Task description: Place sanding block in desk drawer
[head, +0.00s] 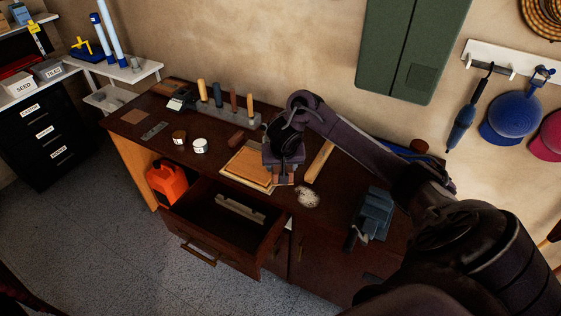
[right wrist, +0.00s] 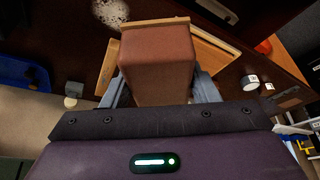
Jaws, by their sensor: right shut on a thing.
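The sanding block (right wrist: 157,65), a reddish-brown block with a tan strip along its far edge, is held between the fingers of my right gripper (right wrist: 160,92) in the right wrist view. In the head view the right gripper (head: 284,179) points down over the right side of the wooden board on the desk; the block is mostly hidden there. The desk drawer (head: 213,259) is pulled open, below and left of the gripper, with a pale bar (head: 240,209) inside and bare floor around it. My left gripper is out of view.
The wooden board (head: 247,166) lies on the desktop beside a pale dust pile (head: 308,197). A blue vise (head: 372,213) stands at the right, a tool rack (head: 226,114) at the back, and small jars (head: 200,146) at the left. An orange can (head: 167,184) stands left of the drawer.

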